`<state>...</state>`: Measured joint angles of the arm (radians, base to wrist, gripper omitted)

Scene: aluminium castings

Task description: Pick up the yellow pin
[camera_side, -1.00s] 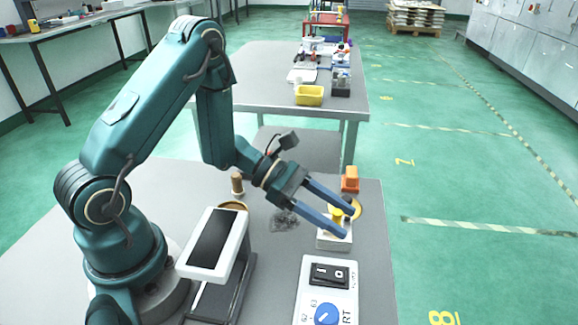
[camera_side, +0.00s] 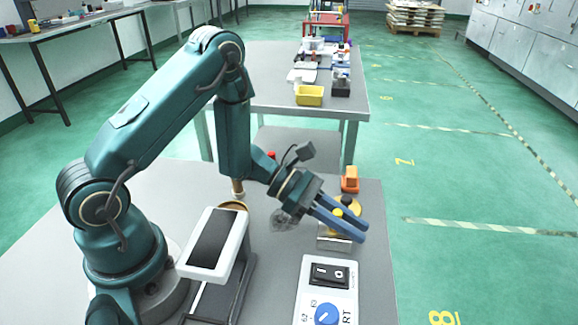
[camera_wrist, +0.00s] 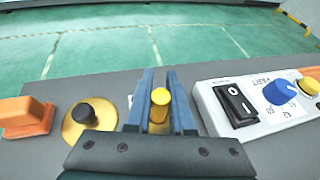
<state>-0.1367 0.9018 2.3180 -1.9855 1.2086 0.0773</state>
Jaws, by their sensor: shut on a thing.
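The yellow pin (camera_wrist: 160,103) stands between the two blue fingers in the wrist view. In the side view, its yellow top (camera_side: 336,212) shows between them. My gripper (camera_side: 362,231) is shut on the pin, with the fingertips reaching past it. A small pale block (camera_side: 334,244) lies below the fingers in the side view. The fingers partly hide it, and I cannot tell whether the pin is clear of it.
A black knob on a yellow disc (camera_wrist: 83,120) and an orange block (camera_wrist: 25,117) are left of the fingers in the wrist view. A control panel (camera_wrist: 250,105) with a black switch and blue dial is on the right. A white-framed screen (camera_side: 213,243) stands near my base.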

